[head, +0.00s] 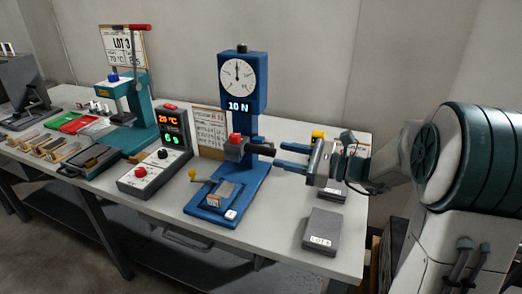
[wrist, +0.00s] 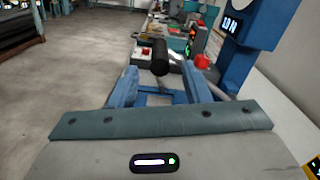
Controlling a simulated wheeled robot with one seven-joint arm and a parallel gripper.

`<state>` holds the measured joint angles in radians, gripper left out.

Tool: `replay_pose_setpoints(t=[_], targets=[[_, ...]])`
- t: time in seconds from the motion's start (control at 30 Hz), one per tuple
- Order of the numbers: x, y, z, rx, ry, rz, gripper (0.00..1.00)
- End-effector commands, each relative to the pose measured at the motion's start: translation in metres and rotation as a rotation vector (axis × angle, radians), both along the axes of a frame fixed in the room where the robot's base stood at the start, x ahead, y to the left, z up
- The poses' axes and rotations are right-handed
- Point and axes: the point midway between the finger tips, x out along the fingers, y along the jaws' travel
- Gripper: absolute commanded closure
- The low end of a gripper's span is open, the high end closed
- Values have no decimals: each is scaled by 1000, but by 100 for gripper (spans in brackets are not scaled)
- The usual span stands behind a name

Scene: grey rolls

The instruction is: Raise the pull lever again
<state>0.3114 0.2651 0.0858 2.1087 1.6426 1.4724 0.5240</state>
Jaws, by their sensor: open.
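The blue pull tester (head: 257,180) stands on the bench with a round dial and a display reading 10 N. Its pull lever has a black grip (head: 262,149) that reaches right from a grey hub beside a red block (head: 235,138). In the wrist view, the black grip (wrist: 160,58) lies ahead, between the lines of the two blue fingers. My gripper (head: 281,156) is open and empty, just right of the grip's end. The fingers also show in the wrist view (wrist: 158,84). I cannot tell whether they touch the grip.
A control box (head: 155,165) with red digits stands left of the tester. A teal press (head: 135,105) stands further left. A grey block labelled LOT (head: 324,228) lies at the bench's right front. A yellow-knobbed clamp (head: 222,193) sits on the tester's base.

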Motion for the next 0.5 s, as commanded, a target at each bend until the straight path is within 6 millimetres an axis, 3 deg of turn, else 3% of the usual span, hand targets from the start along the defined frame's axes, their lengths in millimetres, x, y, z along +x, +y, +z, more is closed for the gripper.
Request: replay_pose_setpoints(t=[0.2, 0.5], targets=[[14, 42, 0, 1, 1, 3, 57], [24, 67, 0, -1, 0, 1, 57]])
